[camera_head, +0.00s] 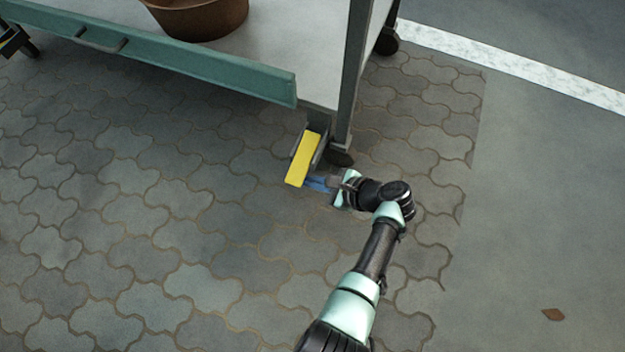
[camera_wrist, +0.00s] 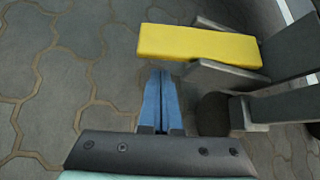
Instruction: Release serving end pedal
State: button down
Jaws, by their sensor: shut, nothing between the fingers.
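The yellow pedal (camera_head: 303,158) sits low at the near right corner of the cart, by its leg and black caster. In the wrist view the pedal (camera_wrist: 198,46) is a flat yellow plate on a grey bracket. My gripper (camera_head: 318,184) is close to the pedal's near end, low above the paving. In the wrist view its blue fingers (camera_wrist: 160,98) are shut together and empty.
The cart has a teal front rail (camera_head: 190,66) with a handle, and a brown pot (camera_head: 200,16) on its pale deck. A black caster (camera_head: 340,157) stands beside the pedal. The paving (camera_head: 150,220) to the left is clear. A leaf (camera_head: 553,314) lies at right.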

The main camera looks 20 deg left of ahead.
jog(key=shift+s+r+b, duration=0.15)
jog(key=shift+r, duration=0.4)
jog(key=shift+s+r+b, duration=0.15)
jog(key=shift+r, duration=0.4)
jog(key=shift+r, duration=0.1)
